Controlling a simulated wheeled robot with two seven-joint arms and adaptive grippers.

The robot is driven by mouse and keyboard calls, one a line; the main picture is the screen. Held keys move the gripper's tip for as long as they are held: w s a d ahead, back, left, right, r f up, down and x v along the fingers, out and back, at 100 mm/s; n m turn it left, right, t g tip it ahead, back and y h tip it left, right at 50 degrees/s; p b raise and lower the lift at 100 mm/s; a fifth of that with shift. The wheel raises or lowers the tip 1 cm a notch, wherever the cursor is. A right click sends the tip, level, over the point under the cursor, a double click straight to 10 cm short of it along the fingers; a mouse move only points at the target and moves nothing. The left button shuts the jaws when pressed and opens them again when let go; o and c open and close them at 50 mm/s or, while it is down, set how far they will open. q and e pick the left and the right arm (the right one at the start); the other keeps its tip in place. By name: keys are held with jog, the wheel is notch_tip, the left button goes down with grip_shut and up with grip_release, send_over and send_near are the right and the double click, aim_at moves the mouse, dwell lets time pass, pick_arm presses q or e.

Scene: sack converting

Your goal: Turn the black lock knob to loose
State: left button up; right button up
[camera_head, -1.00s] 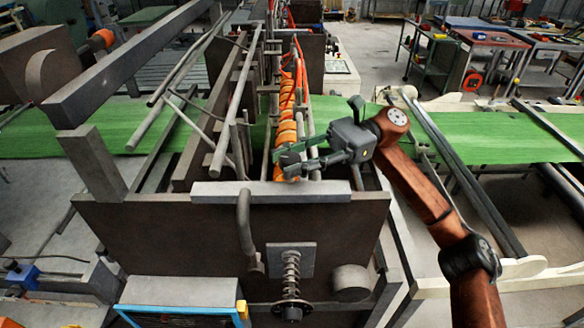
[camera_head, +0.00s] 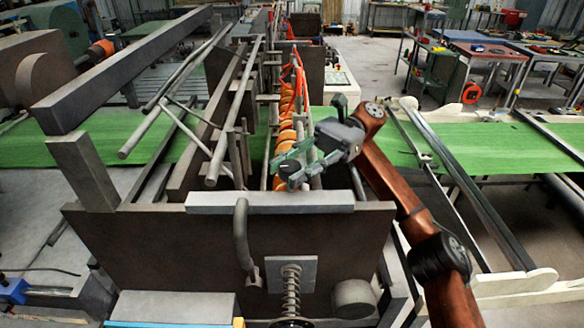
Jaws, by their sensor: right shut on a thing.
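My right gripper (camera_head: 291,164) reaches in from the right, over the near end of the machine. Its grey-green fingers are closed around a small dark piece, which looks like the black lock knob (camera_head: 288,169). The knob is mostly covered by the fingers, so its turned position cannot be read. It sits just behind the pale front bar (camera_head: 270,202), beside the row of orange rollers (camera_head: 286,134). My left gripper is not in view.
Long grey rails (camera_head: 237,110) run close to the left of my right gripper. A spring-loaded rod (camera_head: 291,290) and a curved grey handle (camera_head: 241,240) are on the front plate (camera_head: 150,245). A green belt (camera_head: 465,145) crosses behind my right arm.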

aim_at(298, 164)
jog(key=o, duration=1.2)
jog(key=shift+a, duration=0.1)
jog(key=shift+c, duration=0.2)
jog(key=shift+v, duration=3.8)
